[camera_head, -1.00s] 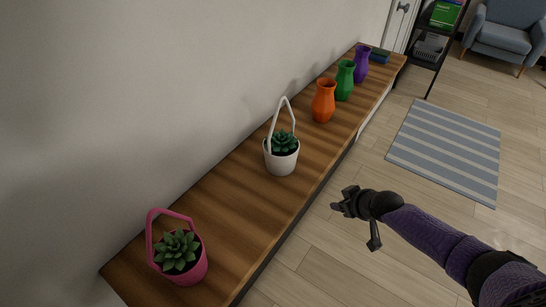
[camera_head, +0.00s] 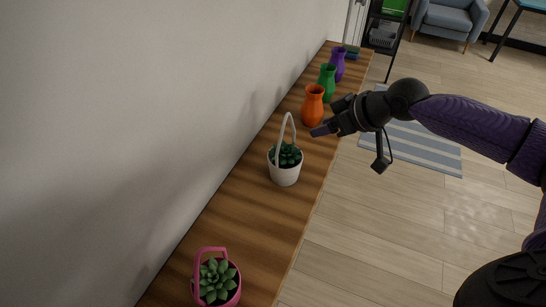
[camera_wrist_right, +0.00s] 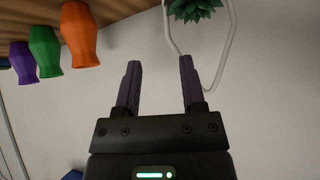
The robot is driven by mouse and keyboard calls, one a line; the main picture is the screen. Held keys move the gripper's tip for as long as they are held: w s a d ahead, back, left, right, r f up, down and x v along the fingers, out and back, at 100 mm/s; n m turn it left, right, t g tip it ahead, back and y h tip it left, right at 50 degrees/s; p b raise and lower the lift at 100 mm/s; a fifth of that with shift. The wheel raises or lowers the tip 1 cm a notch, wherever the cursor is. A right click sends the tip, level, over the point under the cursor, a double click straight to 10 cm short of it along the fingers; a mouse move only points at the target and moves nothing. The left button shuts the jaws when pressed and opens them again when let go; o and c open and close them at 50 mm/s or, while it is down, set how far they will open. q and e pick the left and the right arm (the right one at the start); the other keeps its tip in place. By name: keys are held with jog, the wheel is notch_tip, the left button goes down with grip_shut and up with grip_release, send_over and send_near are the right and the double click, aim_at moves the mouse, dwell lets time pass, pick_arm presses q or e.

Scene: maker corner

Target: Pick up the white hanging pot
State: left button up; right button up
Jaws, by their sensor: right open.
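The white hanging pot (camera_head: 285,174) stands upright on the wooden shelf, with a green succulent in it and a tall white loop handle (camera_head: 280,139) above it. In the right wrist view its succulent (camera_wrist_right: 194,8) and part of the white handle (camera_wrist_right: 221,60) show at the top, beyond the right finger; the pot body is cut off. My right gripper (camera_head: 322,125) is open and empty, a little to the right of the handle and apart from it. It also shows in the right wrist view (camera_wrist_right: 158,82). My left gripper is not in view.
On the wooden shelf (camera_head: 255,222), orange (camera_head: 312,107), green (camera_head: 327,82) and purple (camera_head: 338,64) vases stand behind the white pot. A pink pot (camera_head: 218,281) with a succulent is nearer. The wall (camera_head: 130,110) borders the shelf's left side.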

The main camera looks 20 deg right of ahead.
aim_at(294, 135)
jog(key=x, duration=0.6)
jog(key=b+x, duration=0.1)
jog(key=x, duration=0.2)
jog(key=shift+a, duration=0.5)
jog(key=shift+c, duration=0.2)
grip_shut()
jog(key=shift+r, duration=0.1)
dwell(0.4)
